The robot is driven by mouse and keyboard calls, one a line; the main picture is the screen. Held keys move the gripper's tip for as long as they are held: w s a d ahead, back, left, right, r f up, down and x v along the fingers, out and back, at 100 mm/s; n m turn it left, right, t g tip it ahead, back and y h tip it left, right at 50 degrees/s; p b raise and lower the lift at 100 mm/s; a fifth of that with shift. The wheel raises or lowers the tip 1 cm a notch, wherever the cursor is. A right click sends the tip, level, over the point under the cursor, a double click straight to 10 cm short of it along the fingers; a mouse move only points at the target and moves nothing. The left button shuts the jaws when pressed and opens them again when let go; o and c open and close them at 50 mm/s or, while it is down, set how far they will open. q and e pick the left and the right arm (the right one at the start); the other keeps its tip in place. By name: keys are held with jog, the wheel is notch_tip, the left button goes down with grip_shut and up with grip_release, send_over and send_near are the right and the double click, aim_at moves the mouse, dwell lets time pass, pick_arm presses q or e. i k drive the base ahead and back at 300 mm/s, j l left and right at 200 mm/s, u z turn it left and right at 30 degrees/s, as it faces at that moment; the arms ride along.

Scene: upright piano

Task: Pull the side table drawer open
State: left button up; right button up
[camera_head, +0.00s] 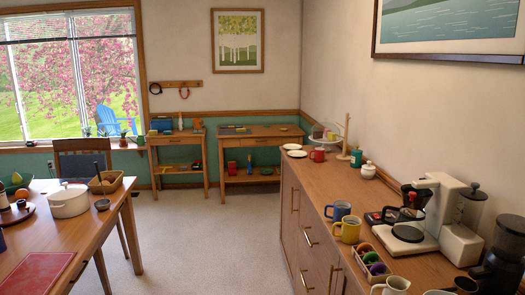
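Two small wooden tables stand against the far wall, and I cannot tell for sure which is the side table. The wider table (222,134) has a drawer front (254,143) under its top that looks shut. The narrower table (163,140) stands just left of it and has an apron or drawer front under its top, too small to make out. Both have a low shelf with small items. Neither of my grippers is in view, and no arm shows.
A long wooden sideboard (318,236) runs along the right with mugs, a coffee maker (440,215) and other items. A dining table (98,222) with a white pot (68,203) and a chair (82,160) stand at left. Open carpet (195,235) lies between them, leading to the far tables.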

aim_at(262, 140)
jog(key=i+u, duration=0.35)
jog(key=i, duration=3.85)
jog(key=i+z, duration=0.15)
jog(key=i, duration=0.35)
jog(key=i+j+z, duration=0.15)
jog(key=i, duration=0.35)
jog(key=i+j+z, duration=0.15)
jog(key=i, duration=0.35)
jog(key=i+j+z, duration=0.2)
jog(key=i, duration=0.3)
jog(key=i+j+z, duration=1.1)
jog(key=k+j, duration=0.05)
